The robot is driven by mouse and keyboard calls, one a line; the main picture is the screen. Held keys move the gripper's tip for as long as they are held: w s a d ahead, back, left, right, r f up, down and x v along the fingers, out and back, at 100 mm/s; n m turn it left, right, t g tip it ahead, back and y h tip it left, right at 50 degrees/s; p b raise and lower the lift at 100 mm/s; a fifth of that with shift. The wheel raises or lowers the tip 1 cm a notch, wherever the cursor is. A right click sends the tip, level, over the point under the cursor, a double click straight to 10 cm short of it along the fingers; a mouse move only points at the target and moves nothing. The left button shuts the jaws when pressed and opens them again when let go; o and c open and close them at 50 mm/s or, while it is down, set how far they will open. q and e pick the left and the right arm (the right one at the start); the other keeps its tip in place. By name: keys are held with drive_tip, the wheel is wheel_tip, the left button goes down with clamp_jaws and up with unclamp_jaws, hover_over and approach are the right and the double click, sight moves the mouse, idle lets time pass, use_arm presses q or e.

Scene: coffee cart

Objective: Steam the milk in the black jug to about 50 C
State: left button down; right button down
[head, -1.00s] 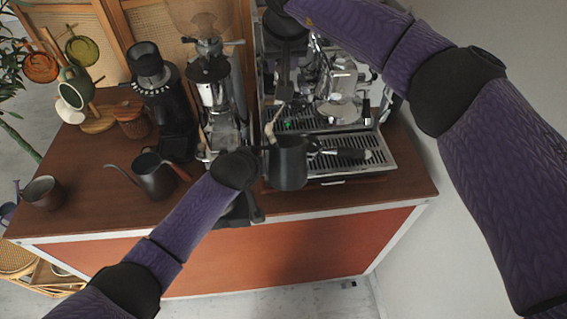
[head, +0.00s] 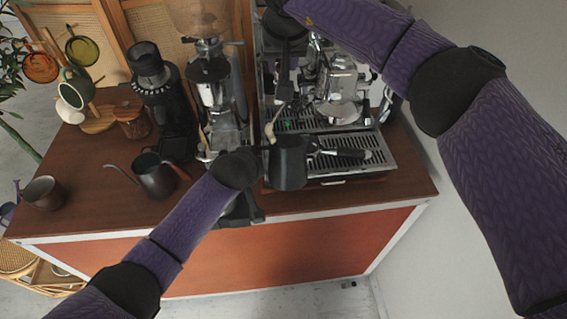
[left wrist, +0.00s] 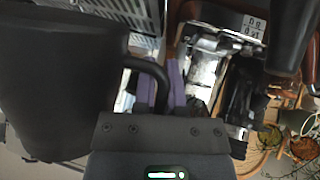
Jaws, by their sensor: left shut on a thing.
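The black jug (head: 288,163) is upright in front of the espresso machine's drip tray, held above the counter's front edge. My left gripper (head: 257,160) is shut on its handle, from the left. In the left wrist view the jug (left wrist: 60,85) fills the left side, with its handle (left wrist: 155,78) by the gripper. The steam wand (head: 271,128), with a pale sleeve, comes down to the jug's mouth; its tip and the milk are hidden. My right gripper (head: 285,25) is at the upper left of the espresso machine (head: 340,90); its jaws cannot be made out. No temperature reading is visible.
A portafilter (head: 345,152) is at the drip tray, just right of the jug. A grinder (head: 215,90), a gooseneck kettle (head: 153,175), a dark cup (head: 43,192) and a mug tree (head: 90,110) stand to the left. The counter's front right is clear.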

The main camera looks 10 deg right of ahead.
drive_tip(key=shift+d, duration=0.1)
drive_tip(key=shift+s+f, duration=0.3)
drive_tip(key=shift+f, duration=0.4)
drive_tip(key=shift+s+f, duration=0.2)
drive_tip(key=shift+f, duration=0.75)
drive_tip(key=shift+c, duration=2)
unclamp_jaws()
drive_tip(key=shift+r, duration=0.1)
wheel_tip(320, 180, up, 8)
drive_tip(key=shift+f, duration=0.1)
